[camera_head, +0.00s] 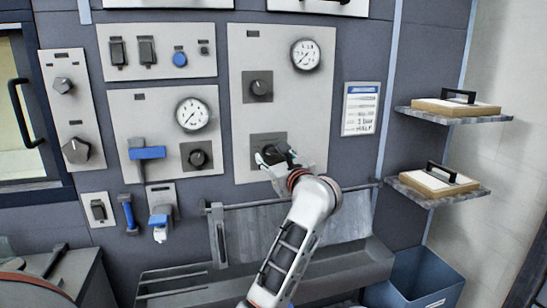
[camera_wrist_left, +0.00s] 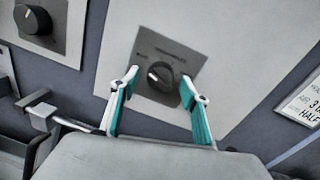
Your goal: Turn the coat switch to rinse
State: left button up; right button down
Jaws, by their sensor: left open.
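My left gripper (camera_head: 272,156) is in front of the lower knob on the tall light panel (camera_head: 288,108). In the left wrist view the black rotary knob (camera_wrist_left: 160,75) sits on a dark square plate (camera_wrist_left: 170,48). Its white mark points to the upper left. The teal-and-white fingers (camera_wrist_left: 158,84) are open, one on each side of the knob, with a gap to it on both sides. Small lettering on the plate is too blurred to read, so I cannot confirm that this is the coat switch. My right gripper is not in view.
Another knob (camera_head: 258,87) and a gauge (camera_head: 305,55) are above on the same panel. A second gauge (camera_head: 193,114) and a knob (camera_head: 197,155) are to the left. A metal trough (camera_head: 270,275) lies below. Shelves with lidded trays (camera_head: 455,107) jut out at right, above a blue bin (camera_head: 420,280).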

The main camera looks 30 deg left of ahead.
pick_arm(q)
jog(key=c, duration=1.1)
